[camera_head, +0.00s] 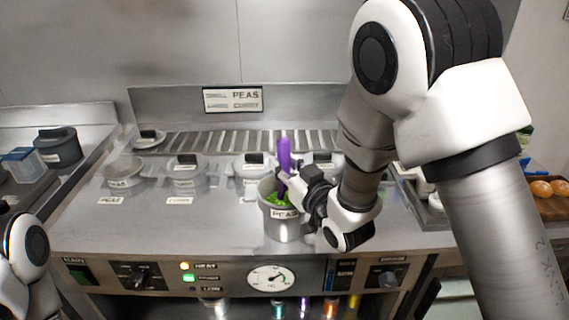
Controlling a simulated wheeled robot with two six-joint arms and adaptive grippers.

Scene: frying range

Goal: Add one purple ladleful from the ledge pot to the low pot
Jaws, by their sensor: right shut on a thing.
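A purple ladle (284,156) stands upright, its lower part inside a grey metal pot (284,229) labelled PEAS at the front of the range. Green peas show in that pot. My right gripper (290,182) is shut on the purple ladle's handle just above the pot's rim. The ladle's bowl is hidden in the pot. Of my left arm only a part shows at the lower left edge; its gripper is out of view. I cannot tell which pot is the ledge pot or the low pot.
A control panel with a gauge (270,279) runs along the front. Coloured containers (304,307) sit below it. The steel top left of the peas pot is clear.

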